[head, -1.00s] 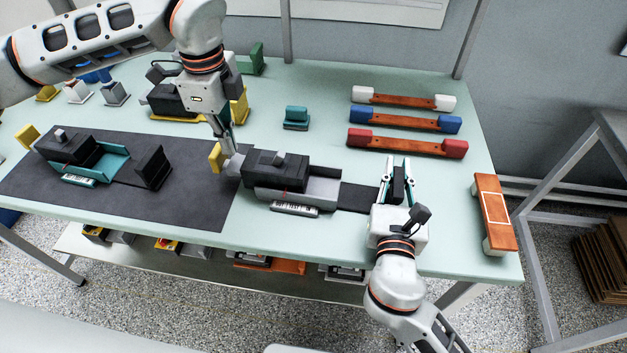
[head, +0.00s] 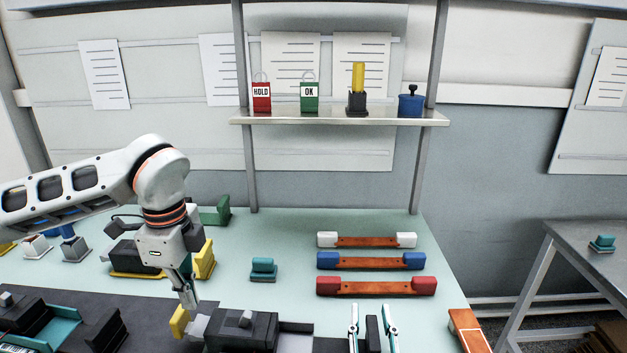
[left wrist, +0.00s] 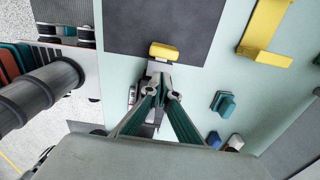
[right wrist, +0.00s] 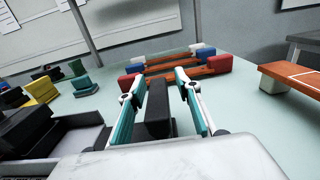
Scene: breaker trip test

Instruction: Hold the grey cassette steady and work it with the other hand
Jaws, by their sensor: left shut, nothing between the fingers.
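The grey cassette (head: 240,331) lies on the bench at the bottom of the head view, its dark body and grey tray partly cut off. A yellow block (head: 180,321) is at its left end; it also shows in the left wrist view (left wrist: 163,50). My left gripper (head: 188,299) is shut and empty, its tips at the grey part beside the yellow block. My right gripper (head: 373,327) is open, its fingers on either side of an upright black block (right wrist: 158,108) right of the cassette. Gaps show on both sides of that block in the right wrist view.
A teal-trayed cassette (head: 50,330) lies on the dark mat at left. Three orange bars with white, blue and red ends (head: 376,287) lie behind my right gripper. A small teal block (head: 263,268) stands mid-bench. A shelf (head: 340,119) holds HOLD and OK tags.

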